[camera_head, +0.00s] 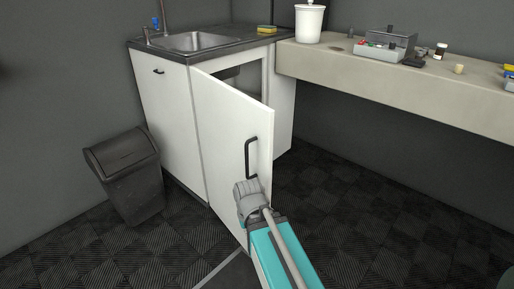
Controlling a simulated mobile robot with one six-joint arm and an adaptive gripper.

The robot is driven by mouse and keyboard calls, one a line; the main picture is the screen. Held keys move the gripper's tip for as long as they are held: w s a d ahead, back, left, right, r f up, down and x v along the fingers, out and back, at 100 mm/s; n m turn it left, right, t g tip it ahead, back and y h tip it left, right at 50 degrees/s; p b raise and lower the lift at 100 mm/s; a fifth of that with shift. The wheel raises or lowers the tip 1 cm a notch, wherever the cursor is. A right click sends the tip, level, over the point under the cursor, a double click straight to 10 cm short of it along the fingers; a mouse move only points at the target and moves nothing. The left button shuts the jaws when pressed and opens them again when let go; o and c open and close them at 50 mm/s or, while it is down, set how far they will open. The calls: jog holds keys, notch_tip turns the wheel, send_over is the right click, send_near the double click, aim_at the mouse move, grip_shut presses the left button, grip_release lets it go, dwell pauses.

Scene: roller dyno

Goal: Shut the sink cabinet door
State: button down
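The sink cabinet (170,110) is white with a dark top and a steel sink (193,41). Its right door (222,135) is swung open toward me, hinged on its left edge. The door has a black handle (250,158) near its free right edge. Behind the door, part of the cabinet's dark opening shows. My arm, with a teal link, reaches up from the bottom, and its grey end is in front of the door's lower right part, just below the handle. My gripper's fingers are hidden, and I cannot tell whether it touches the door.
A dark bin (125,175) stands left of the cabinet. A beige counter (400,90) runs along the right, carrying a white container (309,22), a device (380,51) and small items. A sponge (266,29) lies by the sink. The dark floor below the counter is clear.

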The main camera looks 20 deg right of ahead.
notch_tip(320, 180, up, 8)
jog(key=p, duration=0.6)
jog(key=shift+f, duration=0.15)
